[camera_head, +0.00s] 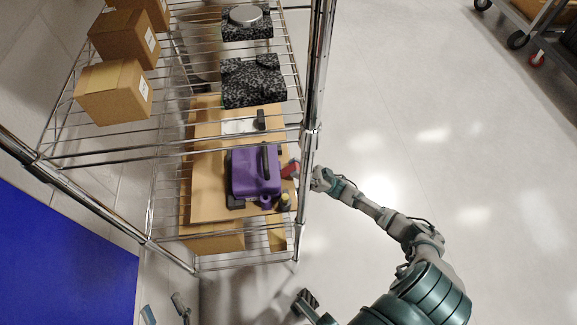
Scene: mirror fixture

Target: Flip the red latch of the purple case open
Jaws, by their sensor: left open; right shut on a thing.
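The purple case (250,178) lies on a cardboard sheet on the wire shelf, with a dark handle on top. A red part, the latch (290,169), shows at its right edge. My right gripper (303,173) reaches in from the right past the shelf post and is shut at the red latch; the post and small size hide the exact contact. What looks like my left gripper (166,308) shows at the bottom edge, its two fingers apart and empty, away from the case.
Chrome shelf posts (316,80) stand close to my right gripper. Speckled black cases (252,82) lie behind the purple case. Brown boxes (113,92) stand on the left of the shelf. A blue panel (60,260) is at lower left.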

